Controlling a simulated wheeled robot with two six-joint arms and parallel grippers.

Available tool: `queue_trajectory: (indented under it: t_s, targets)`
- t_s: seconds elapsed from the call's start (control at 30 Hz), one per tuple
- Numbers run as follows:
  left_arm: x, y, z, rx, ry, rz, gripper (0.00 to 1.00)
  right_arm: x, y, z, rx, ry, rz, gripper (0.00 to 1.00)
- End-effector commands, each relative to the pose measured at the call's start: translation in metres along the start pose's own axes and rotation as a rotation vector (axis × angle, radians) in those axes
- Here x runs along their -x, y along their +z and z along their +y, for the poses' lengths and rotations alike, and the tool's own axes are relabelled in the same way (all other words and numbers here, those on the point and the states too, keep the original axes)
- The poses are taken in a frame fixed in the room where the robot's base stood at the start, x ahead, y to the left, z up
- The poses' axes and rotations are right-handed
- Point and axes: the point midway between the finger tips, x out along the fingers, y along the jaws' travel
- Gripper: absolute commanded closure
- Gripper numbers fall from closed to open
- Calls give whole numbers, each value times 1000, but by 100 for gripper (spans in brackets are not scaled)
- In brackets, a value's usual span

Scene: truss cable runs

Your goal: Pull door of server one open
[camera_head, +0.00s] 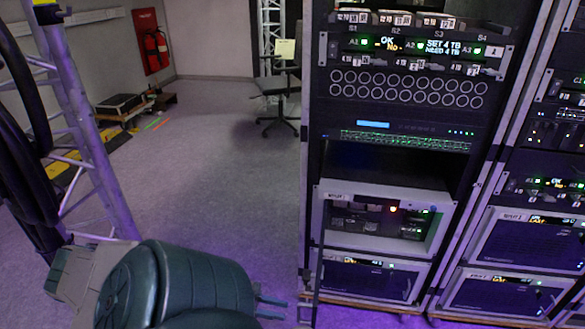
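A silver-framed server unit (437,222) sits low in the left rack, its small label too blurred to read surely. Its front shows inner parts, a red light and a green light, with no mesh panel across it. A thin dark upright strip (319,262) runs down at its left side; it may be a door seen edge-on, but I cannot tell. My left gripper (272,308) is at the bottom, left of the rack's foot. Its two fingers are apart with nothing visible between them. My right gripper is out of view.
A mesh-fronted unit (365,280) sits below. A second rack (545,130) stands at right with more units. A truss (85,120) with black cables rises at left. An office chair (280,88) stands behind. The floor (220,150) between is clear.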

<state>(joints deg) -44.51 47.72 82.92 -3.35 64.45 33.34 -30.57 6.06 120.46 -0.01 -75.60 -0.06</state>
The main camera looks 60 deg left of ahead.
Motion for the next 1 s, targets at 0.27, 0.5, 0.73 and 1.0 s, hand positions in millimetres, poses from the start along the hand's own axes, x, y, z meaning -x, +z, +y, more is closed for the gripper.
queue_trajectory:
  t_s: [0.27, 0.5, 0.73, 1.0]
  targets:
    - [42, 1, 0, 2, -1, -2, 76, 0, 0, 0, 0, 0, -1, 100]
    - [48, 0, 0, 0, 0, 1, 76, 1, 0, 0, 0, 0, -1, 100]
    - [48, 0, 0, 0, -1, 1, 76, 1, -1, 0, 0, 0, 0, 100]
    - [48, 2, 0, -1, -8, -3, 76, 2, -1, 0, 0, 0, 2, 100]
